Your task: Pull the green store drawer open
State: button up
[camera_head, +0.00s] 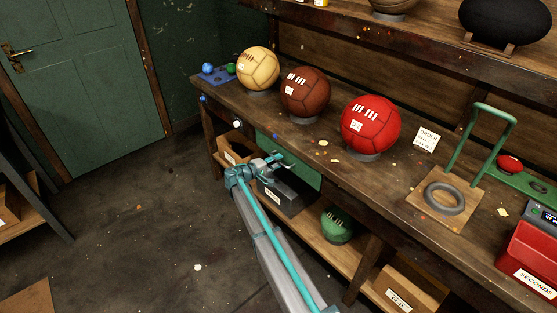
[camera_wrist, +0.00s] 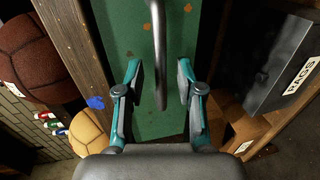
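The green drawer (camera_head: 305,174) is under the bench top in the head view, and its front looks level with the bench edge. My gripper (camera_head: 277,163) is in front of the drawer's left part and hides some of it. In the wrist view the green drawer front (camera_wrist: 199,30) fills the middle, with chipped paint. A grey metal bar handle (camera_wrist: 160,60) stands out from it. My gripper (camera_wrist: 160,79) is open there, with one finger on each side of the handle. Gaps show between the fingers and the bar.
Below the drawer a dark RAGS box (camera_head: 282,197) and a green ball (camera_head: 337,225) sit on the lower shelf. A tan ball (camera_head: 258,68), a brown ball (camera_head: 305,94) and a red ball (camera_head: 370,125) stand on the bench top (camera_head: 330,150). The floor at left is mostly clear.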

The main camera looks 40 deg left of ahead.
jog(key=shift+x, duration=0.8)
jog(key=shift+c, duration=0.3)
grip_shut()
